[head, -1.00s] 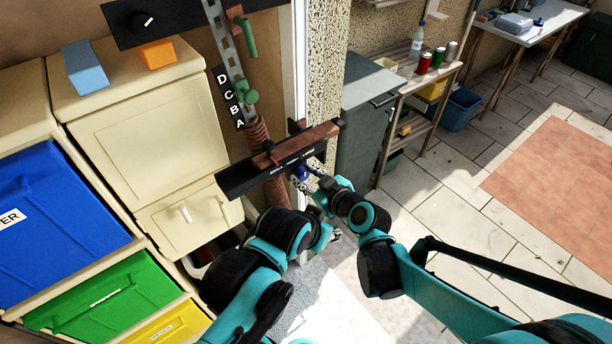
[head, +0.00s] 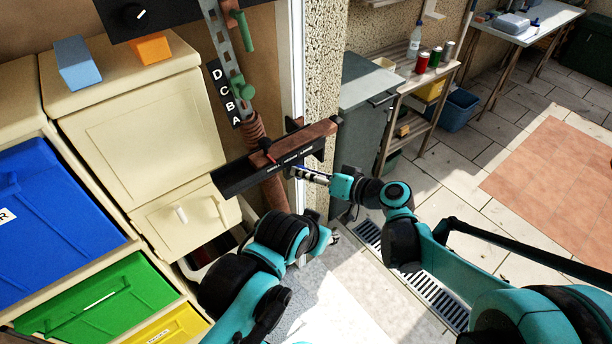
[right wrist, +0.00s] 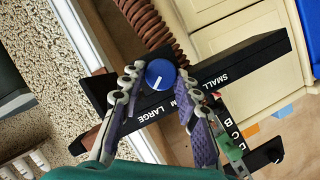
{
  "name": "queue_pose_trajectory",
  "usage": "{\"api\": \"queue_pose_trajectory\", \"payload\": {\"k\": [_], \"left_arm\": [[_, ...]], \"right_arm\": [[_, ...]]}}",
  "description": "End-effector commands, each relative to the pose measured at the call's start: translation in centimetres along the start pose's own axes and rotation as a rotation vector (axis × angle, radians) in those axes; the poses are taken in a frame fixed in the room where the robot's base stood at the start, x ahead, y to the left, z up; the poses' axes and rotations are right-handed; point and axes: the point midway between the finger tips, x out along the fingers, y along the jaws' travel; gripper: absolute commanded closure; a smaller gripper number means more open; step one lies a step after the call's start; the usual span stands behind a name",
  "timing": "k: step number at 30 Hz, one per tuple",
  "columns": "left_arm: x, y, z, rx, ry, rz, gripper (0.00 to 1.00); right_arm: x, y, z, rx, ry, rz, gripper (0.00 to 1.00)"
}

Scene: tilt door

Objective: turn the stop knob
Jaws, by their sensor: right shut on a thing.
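A round blue knob (right wrist: 160,74) with a white pointer line sits on a black panel (right wrist: 238,72) marked SMALL, M and LARGE in the right wrist view. The pointer aims down and slightly left there. My right gripper (right wrist: 159,78) has one finger on each side of the knob and is shut on it. In the head view the right gripper (head: 308,174) reaches the right end of the black panel (head: 235,177) and mostly hides the knob. My left gripper (head: 332,239) is low beside the door frame, small and partly hidden by its arm.
A ribbed brown hose (head: 255,130) and a rail with green knobs (head: 236,88) stand behind the panel. Cream bins (head: 150,130) fill the left. A grey cabinet (head: 365,100) stands right of the door frame. The tiled floor at right is open.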

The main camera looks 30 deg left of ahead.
Motion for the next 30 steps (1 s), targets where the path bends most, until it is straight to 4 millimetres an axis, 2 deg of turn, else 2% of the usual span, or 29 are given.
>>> {"api": "queue_pose_trajectory", "payload": {"k": [15, 30], "left_arm": [[2.2, 0.0, 1.6, 0.0, 0.0, 0.0, 0.6], [3.0, 0.0, 2.2, 0.0, 0.0, 0.0, 0.6]], "right_arm": [[0.1, 0.6, 0.1, 0.422, 0.004, -0.175, 0.98], [0.1, 0.6, 0.1, 0.607, 0.003, -0.253, 0.98]]}}
